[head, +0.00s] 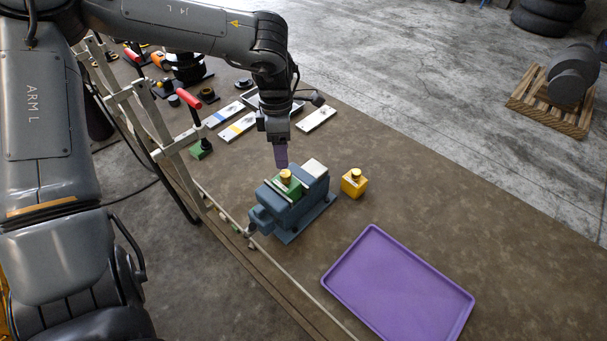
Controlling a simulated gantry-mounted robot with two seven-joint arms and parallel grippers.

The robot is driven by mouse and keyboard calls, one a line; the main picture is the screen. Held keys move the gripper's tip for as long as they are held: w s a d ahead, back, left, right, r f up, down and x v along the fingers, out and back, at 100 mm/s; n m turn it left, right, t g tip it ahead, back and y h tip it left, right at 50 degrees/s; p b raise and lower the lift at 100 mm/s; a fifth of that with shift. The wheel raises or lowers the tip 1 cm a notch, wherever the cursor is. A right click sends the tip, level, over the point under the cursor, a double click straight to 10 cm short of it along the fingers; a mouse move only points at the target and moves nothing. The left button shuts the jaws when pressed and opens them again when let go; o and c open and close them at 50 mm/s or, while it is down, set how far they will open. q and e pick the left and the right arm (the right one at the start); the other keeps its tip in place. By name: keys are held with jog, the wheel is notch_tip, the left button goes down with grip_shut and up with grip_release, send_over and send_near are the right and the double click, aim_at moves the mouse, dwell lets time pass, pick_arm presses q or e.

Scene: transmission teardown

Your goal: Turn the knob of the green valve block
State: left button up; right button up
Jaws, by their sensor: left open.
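The green valve block (289,188) sits in the jaws of a blue-grey vise (270,205) in the middle of the bench. Its yellow knob (285,176) is on top and faces up. My left gripper (281,162) points down just above the knob. It is open, with its purple fingertips close to the knob; I cannot tell whether they touch it. The far side of the knob is partly hidden by the fingers. My right gripper is not in view.
A yellow block with a round top (354,183) stands right of the vise. A purple tray (398,285) lies at the front right. The bench's right part is clear.

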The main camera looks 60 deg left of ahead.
aim_at(285, 173)
pick_arm(q)
jog(key=shift+y, duration=0.8)
jog(key=f, duration=0.3)
jog(key=f+b, duration=0.1)
jog(key=f, duration=0.2)
jog(key=w+f, duration=0.1)
jog(key=f, duration=0.2)
jog(key=shift+a, duration=0.35)
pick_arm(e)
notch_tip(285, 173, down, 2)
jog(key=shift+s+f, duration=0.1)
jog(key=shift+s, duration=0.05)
pick_arm(q)
jog(key=shift+r, duration=0.1)
jog(key=c, duration=1)
jog(key=shift+c, duration=0.3)
